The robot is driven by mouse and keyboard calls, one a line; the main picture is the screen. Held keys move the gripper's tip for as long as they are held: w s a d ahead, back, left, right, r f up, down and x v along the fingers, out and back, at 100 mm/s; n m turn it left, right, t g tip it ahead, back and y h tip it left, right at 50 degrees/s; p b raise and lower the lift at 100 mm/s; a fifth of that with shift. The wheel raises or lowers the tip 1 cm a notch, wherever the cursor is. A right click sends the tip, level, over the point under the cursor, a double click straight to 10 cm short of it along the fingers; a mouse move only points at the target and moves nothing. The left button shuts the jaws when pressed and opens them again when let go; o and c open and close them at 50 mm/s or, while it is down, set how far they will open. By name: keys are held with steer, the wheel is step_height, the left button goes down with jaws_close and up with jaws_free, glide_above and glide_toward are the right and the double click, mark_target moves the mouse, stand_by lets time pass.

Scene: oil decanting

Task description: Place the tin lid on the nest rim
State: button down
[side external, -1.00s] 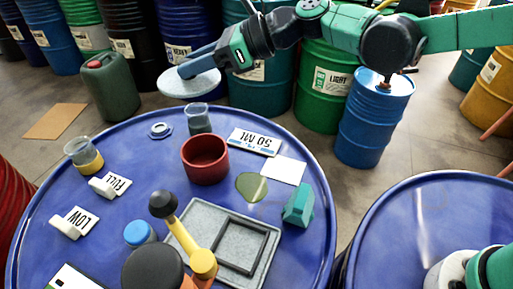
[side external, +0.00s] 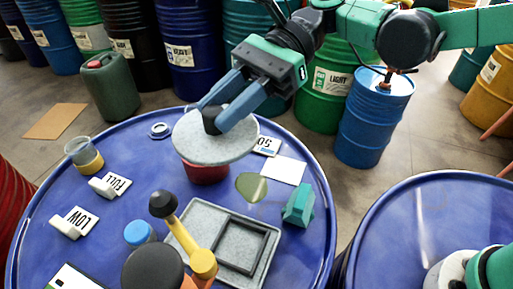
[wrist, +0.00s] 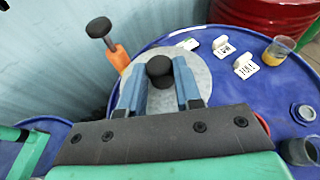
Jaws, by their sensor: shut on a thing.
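The tin lid is a round grey disc (side external: 217,142) with a dark knob (side external: 212,121). My gripper (side external: 222,122) is shut on the knob, its two blue fingers on either side, and the lid hangs roughly flat above the blue drum top. In the side view the lid covers the top of a red cup (side external: 206,173); whether they touch cannot be told. In the wrist view the lid (wrist: 194,68) shows around the knob (wrist: 160,70) between the fingers. A grey tray with a raised square rim (side external: 240,245) lies nearer the camera; I cannot tell if this is the nest.
A teal block (side external: 298,206), a white card (side external: 283,170) and an oil puddle (side external: 251,187) lie to the right. A beaker of yellow oil (side external: 84,155) and the FULL and LOW signs (side external: 74,222) stand left.

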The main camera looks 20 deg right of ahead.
step_height(320, 180, down, 19)
steer(key=shift+r, duration=0.15)
stand_by(0.5)
steer(key=c, duration=0.6)
jaws_free()
